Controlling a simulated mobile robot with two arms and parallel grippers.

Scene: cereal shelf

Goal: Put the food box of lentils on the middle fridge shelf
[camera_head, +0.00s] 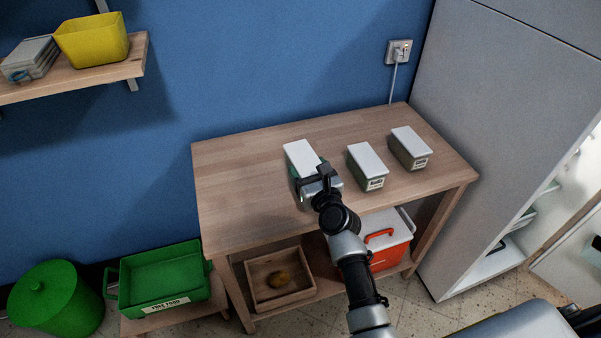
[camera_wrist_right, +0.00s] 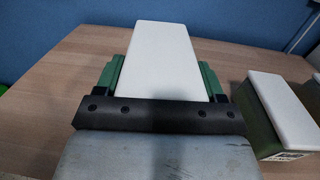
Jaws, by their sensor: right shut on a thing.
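Three food boxes with white lids and green sides stand in a row on the wooden table (camera_head: 240,160). My right gripper (camera_head: 318,175) is shut on the left food box (camera_head: 300,155), its fingers on both sides of it. In the right wrist view this box (camera_wrist_right: 160,55) sits between the green finger pads. The box's label is hidden. The middle box (camera_head: 367,165) and the right box (camera_head: 409,147) carry small labels too small to read. The grey fridge (camera_head: 480,110) stands at the right with its lower part open, and shelves (camera_head: 522,220) show inside. My left gripper is not in view.
Under the table are a wooden tray (camera_head: 255,290) with a brownish item and an orange cooler (camera_head: 392,255) with a white lid. A green crate (camera_head: 165,275) and a green bin (camera_head: 55,300) stand at the left. A wall shelf (camera_head: 105,75) holds a yellow tub (camera_head: 92,42).

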